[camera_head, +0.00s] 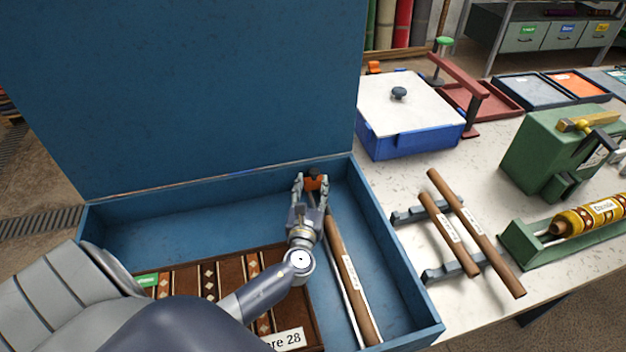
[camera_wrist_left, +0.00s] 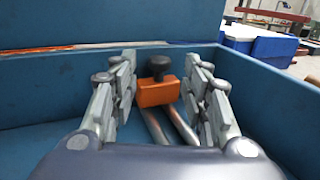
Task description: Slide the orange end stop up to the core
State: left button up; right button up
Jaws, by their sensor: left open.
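The orange end stop (camera_head: 316,183) with a black knob sits near the far wall inside the blue box, at the far end of a pair of rails. It also shows in the left wrist view (camera_wrist_left: 158,92), between and beyond my open fingers. The wooden core (camera_head: 352,277) with a white label lies along the rails, nearer than the stop. My left gripper (camera_head: 311,186) is open with its fingers to either side of the stop; I cannot tell whether they touch it. My right gripper is not in view.
A brown patterned rug (camera_head: 190,282) lies in the box, left of the core. The blue box's raised lid (camera_head: 190,90) stands behind. On the white table to the right are a lidded blue bin (camera_head: 410,142), two wooden rods (camera_head: 475,230) on a rack, and a green machine (camera_head: 550,150).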

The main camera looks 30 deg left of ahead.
aim_at(313, 175)
pick_arm(q)
jog(key=shift+x, duration=1.85)
